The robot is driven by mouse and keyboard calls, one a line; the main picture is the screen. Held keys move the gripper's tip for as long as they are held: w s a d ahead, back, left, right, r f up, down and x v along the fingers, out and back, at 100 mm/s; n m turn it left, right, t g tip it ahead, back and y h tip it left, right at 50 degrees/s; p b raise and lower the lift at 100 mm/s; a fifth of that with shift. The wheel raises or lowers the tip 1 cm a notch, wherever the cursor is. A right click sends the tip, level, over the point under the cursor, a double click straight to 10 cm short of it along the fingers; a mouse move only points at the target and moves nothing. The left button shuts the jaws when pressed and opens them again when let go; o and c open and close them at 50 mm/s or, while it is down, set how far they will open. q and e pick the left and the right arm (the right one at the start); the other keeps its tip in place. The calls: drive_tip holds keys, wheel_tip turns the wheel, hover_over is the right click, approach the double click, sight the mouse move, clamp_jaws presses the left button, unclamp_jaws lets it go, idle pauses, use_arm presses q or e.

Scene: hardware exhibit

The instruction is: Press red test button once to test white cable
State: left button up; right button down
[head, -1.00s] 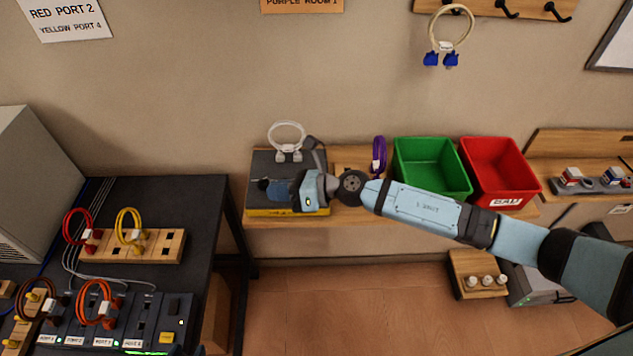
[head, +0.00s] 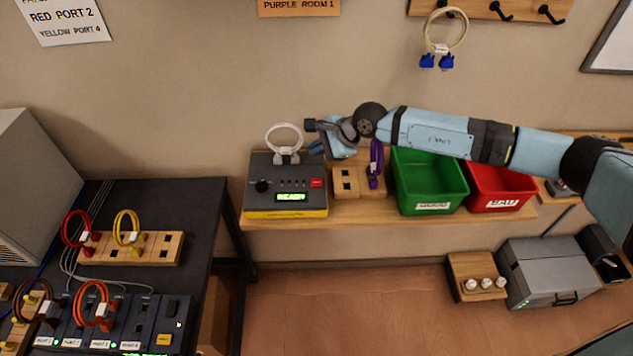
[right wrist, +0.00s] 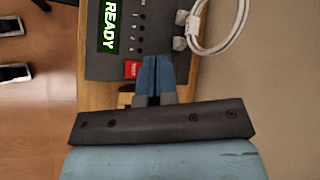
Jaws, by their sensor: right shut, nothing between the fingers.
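The cable tester (head: 286,205) is a dark grey box with a yellow base on the wooden shelf. Its green screen (head: 291,197) reads READY. The red test button (head: 317,183) is at the right of its top face and also shows in the right wrist view (right wrist: 131,69). The white cable (head: 284,138) stands as a loop with both plugs at the tester's back edge. My right gripper (right wrist: 151,62) is shut and empty, its blue fingertips beside the red button and apart from it in the right wrist view. My left gripper is not in view.
Right of the tester are a wooden socket block (head: 346,183), a purple cable (head: 375,165), a green bin (head: 430,183) and a red bin (head: 497,190). A dark table (head: 200,215) with ports and coloured cables stands at the left. A cream cable (head: 446,30) hangs above.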

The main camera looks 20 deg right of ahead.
drive_tip(key=shift+f, duration=0.1)
drive_tip(key=b, duration=0.5)
hover_over(317, 184)
wheel_tip(317, 184, down, 8)
drive_tip(key=shift+r, duration=0.1)
drive_tip(key=shift+w+f+b, duration=0.1)
drive_tip(key=shift+f+b, duration=0.2)
drive_tip(key=shift+f, duration=0.1)
idle(0.3)
idle(0.7)
idle(0.4)
drive_tip(key=shift+f+b, duration=0.4)
drive_tip(key=shift+b, duration=0.05)
